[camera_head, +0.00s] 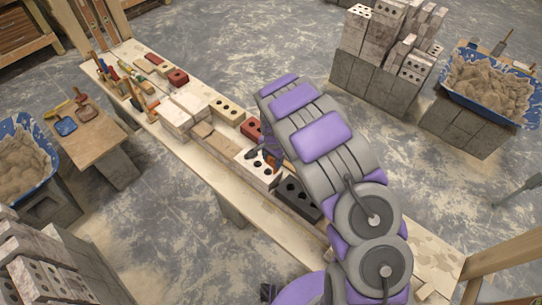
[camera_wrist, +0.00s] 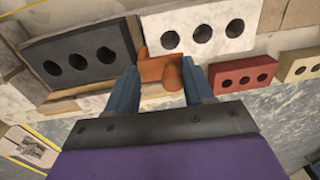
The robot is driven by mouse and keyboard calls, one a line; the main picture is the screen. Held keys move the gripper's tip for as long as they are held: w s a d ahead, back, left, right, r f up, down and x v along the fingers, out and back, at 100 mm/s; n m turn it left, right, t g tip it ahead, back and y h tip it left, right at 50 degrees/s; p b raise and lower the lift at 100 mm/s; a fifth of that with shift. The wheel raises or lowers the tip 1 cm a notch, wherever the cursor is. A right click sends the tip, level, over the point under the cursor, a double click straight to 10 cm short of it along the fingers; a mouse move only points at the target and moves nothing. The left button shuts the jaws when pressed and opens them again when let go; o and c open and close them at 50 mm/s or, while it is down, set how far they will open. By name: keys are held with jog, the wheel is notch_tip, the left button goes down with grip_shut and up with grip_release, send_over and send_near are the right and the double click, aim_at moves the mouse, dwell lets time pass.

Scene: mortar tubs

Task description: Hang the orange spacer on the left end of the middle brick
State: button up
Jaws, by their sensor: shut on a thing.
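My gripper (camera_wrist: 160,75) is shut on the orange spacer (camera_wrist: 172,73), which sits between its two blue fingers in the wrist view. In the head view the spacer (camera_head: 272,161) is a small orange patch, mostly hidden by my gripper (camera_head: 267,155). The spacer is at the white three-hole brick (camera_wrist: 201,33), near its end facing the black brick (camera_wrist: 75,57). I cannot tell whether the spacer touches the white brick. In the head view the white brick (camera_head: 256,170) stands beside the black brick (camera_head: 297,197) on the bench. No label shows which brick is the middle one.
A red brick (camera_wrist: 243,73) and a cream brick (camera_wrist: 301,66) lie to the right in the wrist view. The long wooden bench (camera_head: 190,152) also carries tools and more blocks.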

aim_at(274, 170)
jog(key=d+f, duration=0.1)
jog(key=f, duration=0.1)
jog(key=shift+d+f+b, duration=0.35)
jog(key=shift+f+b, duration=0.05)
jog(key=f, duration=0.2)
jog(key=a+f+b, duration=0.1)
jog(key=f, duration=0.1)
jog(key=shift+a+f, duration=0.1)
jog(key=shift+a, duration=0.1)
jog(key=shift+w+d+f+b, duration=0.1)
jog(key=shift+d+f+b, duration=0.15)
jog(key=shift+d+b, duration=0.05)
jog(key=o, duration=1.4)
jog(key=shift+a, duration=0.1)
jog(key=shift+o, duration=0.2)
